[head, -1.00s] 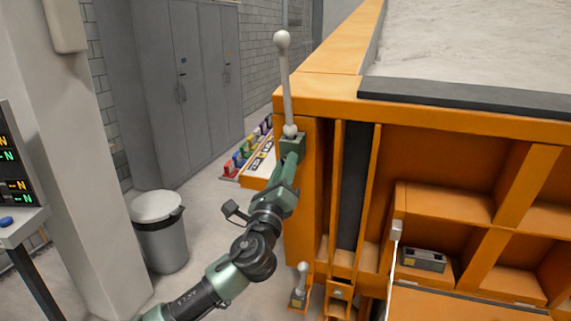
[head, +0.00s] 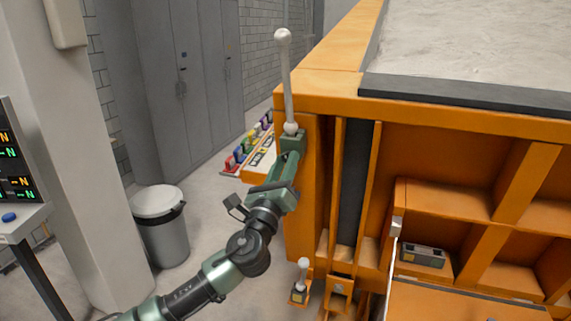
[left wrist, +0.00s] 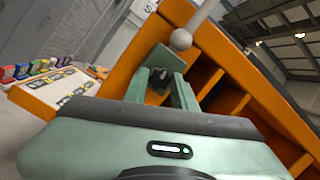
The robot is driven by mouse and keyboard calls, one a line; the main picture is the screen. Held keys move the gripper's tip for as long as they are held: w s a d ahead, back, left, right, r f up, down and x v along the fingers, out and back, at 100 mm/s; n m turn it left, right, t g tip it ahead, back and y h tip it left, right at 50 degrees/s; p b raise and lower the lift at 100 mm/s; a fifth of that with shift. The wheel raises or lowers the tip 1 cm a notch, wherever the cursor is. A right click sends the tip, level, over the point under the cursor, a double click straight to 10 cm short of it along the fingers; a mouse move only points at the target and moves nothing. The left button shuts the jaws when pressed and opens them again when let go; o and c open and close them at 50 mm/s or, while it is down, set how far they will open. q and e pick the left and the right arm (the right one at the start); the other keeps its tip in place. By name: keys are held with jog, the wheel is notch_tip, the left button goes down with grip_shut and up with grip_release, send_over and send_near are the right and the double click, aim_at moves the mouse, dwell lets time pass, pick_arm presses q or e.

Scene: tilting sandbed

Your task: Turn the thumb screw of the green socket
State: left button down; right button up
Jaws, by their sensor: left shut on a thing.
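The green socket (head: 293,141) sits at the upper left corner of the orange sandbed frame, with a pale ball-ended rod (head: 286,85) standing nearly upright from it. In the left wrist view the socket (left wrist: 164,60) shows as a green block under the rod's lower ball (left wrist: 181,39). A small dark thumb screw (left wrist: 158,76) faces my left gripper. My left gripper (head: 288,160) comes up from below and is shut on the thumb screw. Its two green fingers (left wrist: 161,90) lie on either side of the screw in the left wrist view. My right gripper is not in view.
The orange sandbed frame (head: 440,118) with open compartments fills the right. A smaller ball-ended post (head: 302,278) stands low beside it. A grey bin (head: 162,228) and a screen stand (head: 18,190) are at left. Small coloured items (head: 240,152) lie behind the arm.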

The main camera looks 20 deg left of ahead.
pick_arm(q)
jog(key=c, duration=1.2)
grip_release()
jog(key=shift+f, duration=0.1)
jog(key=b+v, duration=0.3)
jog(key=v, duration=0.4)
jog(key=shift+s+f, duration=0.15)
jog(key=shift+s, duration=0.2)
